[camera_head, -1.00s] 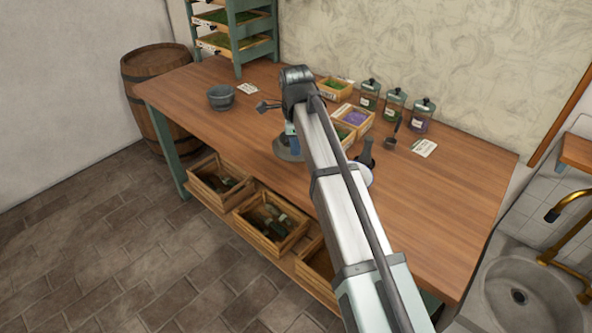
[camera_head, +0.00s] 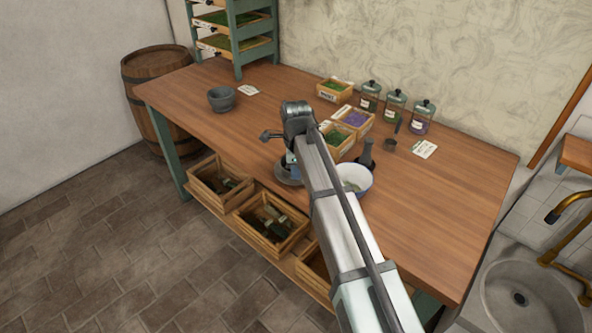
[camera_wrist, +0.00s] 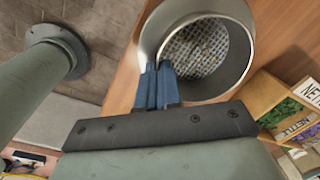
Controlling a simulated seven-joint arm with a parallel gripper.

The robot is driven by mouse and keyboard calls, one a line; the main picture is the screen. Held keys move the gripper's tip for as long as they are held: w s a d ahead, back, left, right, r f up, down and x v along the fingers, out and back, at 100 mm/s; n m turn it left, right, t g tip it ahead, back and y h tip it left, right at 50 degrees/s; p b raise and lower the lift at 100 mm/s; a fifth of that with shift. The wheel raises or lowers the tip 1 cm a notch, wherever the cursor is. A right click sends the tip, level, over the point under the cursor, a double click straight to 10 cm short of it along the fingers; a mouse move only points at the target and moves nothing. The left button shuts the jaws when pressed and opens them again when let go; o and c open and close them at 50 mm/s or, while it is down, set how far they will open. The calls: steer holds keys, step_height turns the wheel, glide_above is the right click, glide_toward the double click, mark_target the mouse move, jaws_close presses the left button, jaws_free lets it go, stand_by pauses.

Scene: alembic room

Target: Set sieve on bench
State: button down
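The sieve (camera_wrist: 240,40) is a round grey metal ring with a mesh bottom, seen from above in the wrist view. Some brownish bits show on or through the mesh. My gripper (camera_wrist: 158,88) has its blue fingers close together on the sieve's rim. In the head view the sieve (camera_head: 284,178) is partly hidden under my arm, over the front part of the bench (camera_head: 440,210). I cannot tell whether its underside touches the bench top.
A white bowl (camera_head: 358,177) with greenish contents and a dark pestle-like tool (camera_head: 366,155) stand just right of the sieve. A grey mortar (camera_head: 221,99) stands at the left. Herb boxes (camera_head: 357,120) and jars (camera_head: 395,103) line the back. The bench's right side is clear.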

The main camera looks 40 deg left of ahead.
steer(key=shift+f, duration=0.1)
steer(key=c, duration=1.7)
jaws_free()
steer(key=shift+c, duration=0.2)
steer(key=o, duration=0.4)
steer(key=r, duration=1.2)
steer(key=shift+s+d+r, duration=0.1)
steer(key=shift+s+d, duration=0.15)
steer(key=shift+s, duration=0.05)
